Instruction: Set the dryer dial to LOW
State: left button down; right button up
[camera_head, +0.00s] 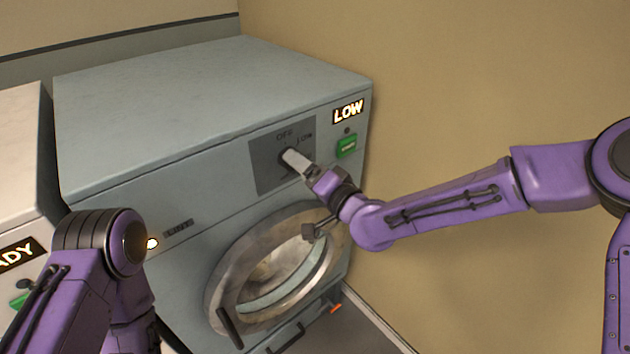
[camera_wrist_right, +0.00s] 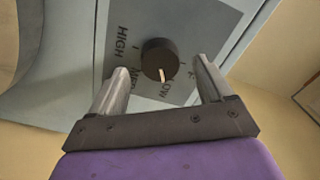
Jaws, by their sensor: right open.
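The dryer (camera_head: 210,100) is a grey-green machine with a round glass door (camera_head: 275,265). Its lit display (camera_head: 348,110) reads LOW. The dark dial (camera_wrist_right: 159,56) is a round knob on a grey panel (camera_head: 258,173). In the right wrist view its pale pointer mark faces the LOW label, with HIGH and MED to the left. My right gripper (camera_head: 295,160) is at the dial and hides most of it in the head view. Its fingers (camera_wrist_right: 160,68) are open, one on each side of the knob, with gaps showing. My left gripper is out of sight; only my left arm shows.
A green button (camera_head: 347,146) sits below the display. A second white machine (camera_head: 20,140) with a lit sign, partly reading ADY, stands at the left. A beige wall (camera_head: 470,90) is close on the dryer's right side.

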jog(key=b+v, duration=0.1)
jog(key=v, duration=0.6)
jog(key=shift+s+d, duration=0.2)
jog(key=s+d+f+m+g+h, duration=0.1)
jog(key=s+d+f+h, duration=0.2)
jog(key=f, duration=0.5)
jog(key=s+d+f+m+g+h, duration=0.1)
jog(key=s+d+f+g+h, duration=0.15)
jog(key=d+f, duration=0.4)
jog(key=s+d+f+m+g+h, duration=0.15)
jog(key=f+h, duration=0.25)
jog(key=f, duration=0.6)
jog(key=s+d+f+g+h, duration=0.1)
jog(key=s+d+f, duration=0.3)
jog(key=s, duration=0.4)
jog(key=s+d+f+n+g+h, duration=0.1)
jog(key=s+d+f+g+h, duration=0.1)
jog(key=s+d+f, duration=0.3)
jog(key=s+d+f+g+h, duration=0.1)
jog(key=s+d+f+g, duration=0.2)
jog(key=s+f, duration=0.3)
jog(key=s+d+b, duration=0.1)
jog(key=s, duration=0.4)
jog(key=shift+d+f, duration=0.2)
jog(key=shift+f, duration=0.15)
